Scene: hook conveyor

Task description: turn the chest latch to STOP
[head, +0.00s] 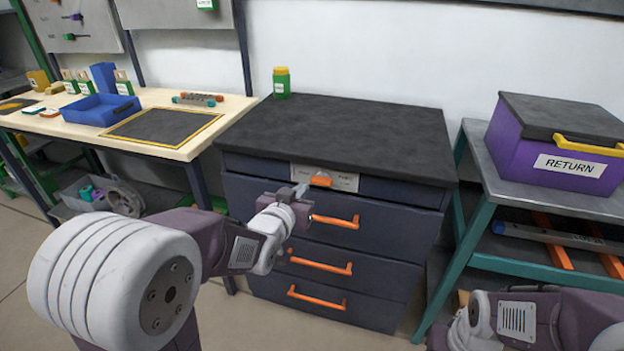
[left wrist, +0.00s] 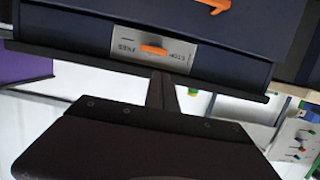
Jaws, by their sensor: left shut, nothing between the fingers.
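The dark blue drawer chest (head: 330,265) has a pale latch plate (head: 345,181) at the top of its front. An orange latch bar (head: 321,181) lies about level on the plate. The plate (left wrist: 182,65) and latch (left wrist: 153,50) also show in the left wrist view, where the chest appears upside down. The plate has small lettering on both sides of the latch, too small to read surely. My left gripper (head: 302,189) is shut and empty in front of the plate; its fingers (left wrist: 162,92) point toward the latch, seemingly apart from it. My right gripper is out of view.
Orange drawer handles (head: 335,221) stick out below the latch. The dark chest top (head: 340,130) is mostly clear, with a green jar (head: 281,84) at the back. A purple RETURN box (head: 555,150) stands on a side table (head: 480,165). A workbench (head: 170,143) stands left.

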